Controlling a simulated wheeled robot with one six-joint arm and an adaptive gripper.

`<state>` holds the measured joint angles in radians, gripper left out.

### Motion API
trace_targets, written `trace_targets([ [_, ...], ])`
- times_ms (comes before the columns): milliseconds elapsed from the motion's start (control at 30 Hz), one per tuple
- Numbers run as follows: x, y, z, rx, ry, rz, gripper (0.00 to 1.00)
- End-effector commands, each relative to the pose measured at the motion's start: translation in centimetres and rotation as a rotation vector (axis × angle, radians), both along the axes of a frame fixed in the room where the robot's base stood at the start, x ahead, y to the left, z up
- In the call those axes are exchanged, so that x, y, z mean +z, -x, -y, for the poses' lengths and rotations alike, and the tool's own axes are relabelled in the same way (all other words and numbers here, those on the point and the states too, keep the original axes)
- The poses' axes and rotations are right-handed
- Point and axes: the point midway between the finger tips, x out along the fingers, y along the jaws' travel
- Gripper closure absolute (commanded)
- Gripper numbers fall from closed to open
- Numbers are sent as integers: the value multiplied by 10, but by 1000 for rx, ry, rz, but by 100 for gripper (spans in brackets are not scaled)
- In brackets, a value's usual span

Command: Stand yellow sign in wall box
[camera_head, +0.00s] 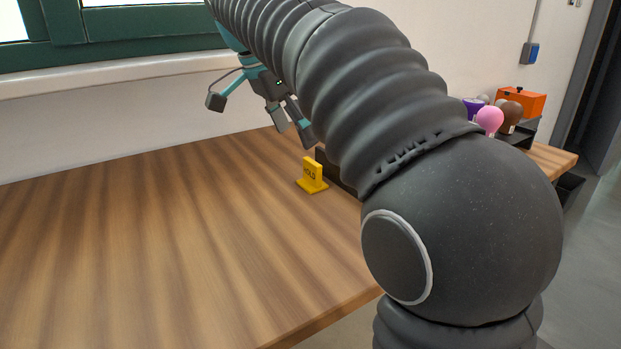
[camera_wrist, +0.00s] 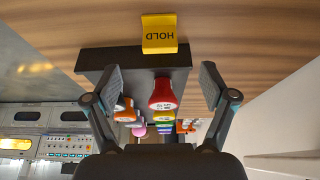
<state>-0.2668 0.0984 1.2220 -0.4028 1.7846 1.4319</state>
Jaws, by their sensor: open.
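The yellow sign (camera_head: 312,178), marked HOLD, stands upright on the wooden table beside a dark box (camera_head: 334,171), mostly hidden behind my arm. In the wrist view the sign (camera_wrist: 159,34) appears upside down at the top, next to the near edge of the dark box (camera_wrist: 94,61). I cannot tell which container is the wall box. My gripper (camera_head: 260,118) is open and empty above the table, apart from the sign. In the wrist view its fingers (camera_wrist: 158,86) are spread wide, with the sign beyond the gap between them.
A blue fixture (camera_head: 530,53) is on the wall. The table's left side (camera_head: 150,230) is clear.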

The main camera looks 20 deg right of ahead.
Motion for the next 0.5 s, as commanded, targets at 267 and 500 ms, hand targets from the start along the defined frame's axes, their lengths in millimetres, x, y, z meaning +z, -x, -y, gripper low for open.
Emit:
trace_targets([
  [267, -39, -4, 15, 1, -1, -1, 17],
  [500, -53, -6, 21, 1, -1, -1, 17],
])
